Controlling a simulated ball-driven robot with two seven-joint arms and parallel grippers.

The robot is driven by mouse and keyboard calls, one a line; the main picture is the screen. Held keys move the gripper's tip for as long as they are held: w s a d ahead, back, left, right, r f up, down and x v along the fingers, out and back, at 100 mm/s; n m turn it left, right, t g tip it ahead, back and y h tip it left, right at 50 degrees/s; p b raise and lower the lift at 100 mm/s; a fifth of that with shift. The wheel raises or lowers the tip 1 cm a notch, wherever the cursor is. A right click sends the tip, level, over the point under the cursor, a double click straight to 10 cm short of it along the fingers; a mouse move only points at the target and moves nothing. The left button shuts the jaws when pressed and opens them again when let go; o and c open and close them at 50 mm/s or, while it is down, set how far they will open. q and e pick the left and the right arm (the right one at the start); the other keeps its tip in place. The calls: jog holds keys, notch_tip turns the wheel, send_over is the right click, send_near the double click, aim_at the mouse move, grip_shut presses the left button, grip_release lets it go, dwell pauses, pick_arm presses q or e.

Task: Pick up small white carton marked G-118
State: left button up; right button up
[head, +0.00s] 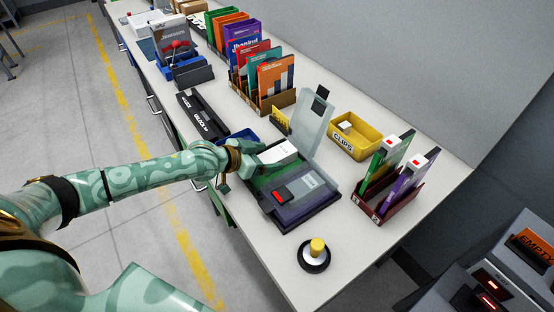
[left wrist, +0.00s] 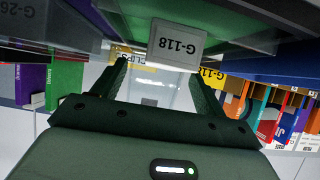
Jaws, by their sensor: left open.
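The small white carton marked G-118 (left wrist: 175,45) shows in the left wrist view, just ahead of the fingers, its label facing me. In the head view the white carton (head: 280,153) sits at the back left of a dark open-lidded case (head: 318,203) on the counter. My left gripper (head: 254,157) is at the carton's left end. In the left wrist view the left gripper (left wrist: 162,78) is open, one dark finger on each side; I cannot tell whether either touches the carton. My right gripper is in neither view.
The case's translucent lid (head: 312,122) stands raised behind the carton. A yellow CLIPS bin (head: 355,136), a dark red file rack (head: 387,203) and a yellow-topped knob (head: 317,248) are nearby. Upright books (head: 275,80) stand farther back. The counter's front right is mostly clear.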

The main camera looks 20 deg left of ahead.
aim_at(274, 154)
pick_arm(q)
jog(key=x, duration=0.1)
jog(key=b+x, duration=0.1)
jog(key=x, duration=0.2)
jog(key=shift+w+a+f+b, duration=0.2)
jog(key=shift+w+f+b, duration=0.05)
jog(key=shift+b, duration=0.15)
jog(key=shift+w, duration=0.2)
jog(key=c, duration=1.1)
